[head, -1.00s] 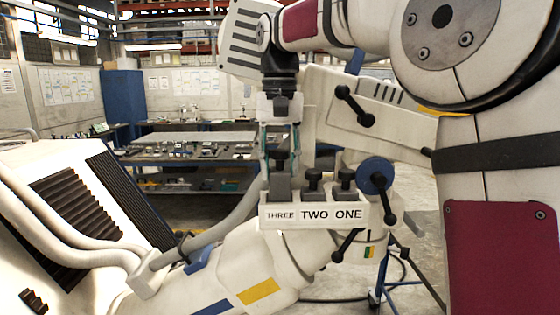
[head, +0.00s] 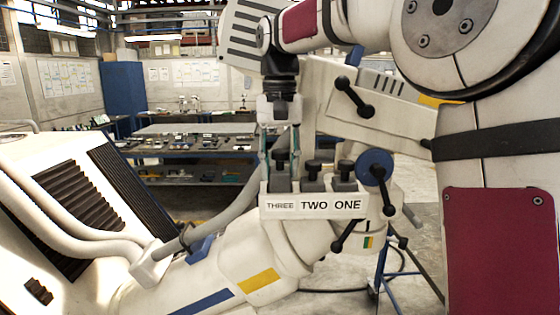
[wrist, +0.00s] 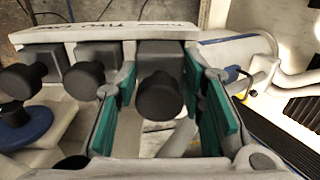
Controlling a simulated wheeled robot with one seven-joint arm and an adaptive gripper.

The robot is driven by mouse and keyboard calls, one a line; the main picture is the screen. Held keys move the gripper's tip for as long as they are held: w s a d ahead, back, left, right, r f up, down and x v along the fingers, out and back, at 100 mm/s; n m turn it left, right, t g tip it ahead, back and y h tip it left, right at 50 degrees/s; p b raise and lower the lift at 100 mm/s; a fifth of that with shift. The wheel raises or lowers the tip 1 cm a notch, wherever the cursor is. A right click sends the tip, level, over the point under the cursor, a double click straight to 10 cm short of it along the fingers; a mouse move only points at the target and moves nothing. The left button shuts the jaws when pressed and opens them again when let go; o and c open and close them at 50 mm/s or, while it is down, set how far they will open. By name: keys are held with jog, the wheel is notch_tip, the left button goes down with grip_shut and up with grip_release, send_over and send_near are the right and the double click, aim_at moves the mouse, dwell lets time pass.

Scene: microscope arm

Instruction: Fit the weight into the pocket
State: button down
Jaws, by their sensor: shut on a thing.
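The weight, a dark grey block with a round black knob, is in my gripper (head: 281,158) and also shows in the wrist view (wrist: 159,75). In the wrist view green finger pads press against its left and right sides. In the head view the weight (head: 281,184) is upright at the left end of a white holder (head: 284,212), above the label THREE. Its lower part is hidden behind the holder's front wall. Its knob stands somewhat higher than its neighbours'. I cannot tell how deep it sits in the pocket.
Two similar dark weights stand in the holder above TWO (head: 313,182) and ONE (head: 344,182), close on the right. A blue round knob (head: 375,168) and black levers (head: 353,98) are farther right. A grey hose (head: 222,215) runs at the left.

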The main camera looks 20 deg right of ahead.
jog(key=shift+f, duration=0.1)
jog(key=c, duration=1)
grip_release()
jog(key=shift+o, duration=0.2)
jog(key=shift+f, duration=0.1)
notch_tip(320, 180, up, 12)
jog(key=shift+r, duration=0.1)
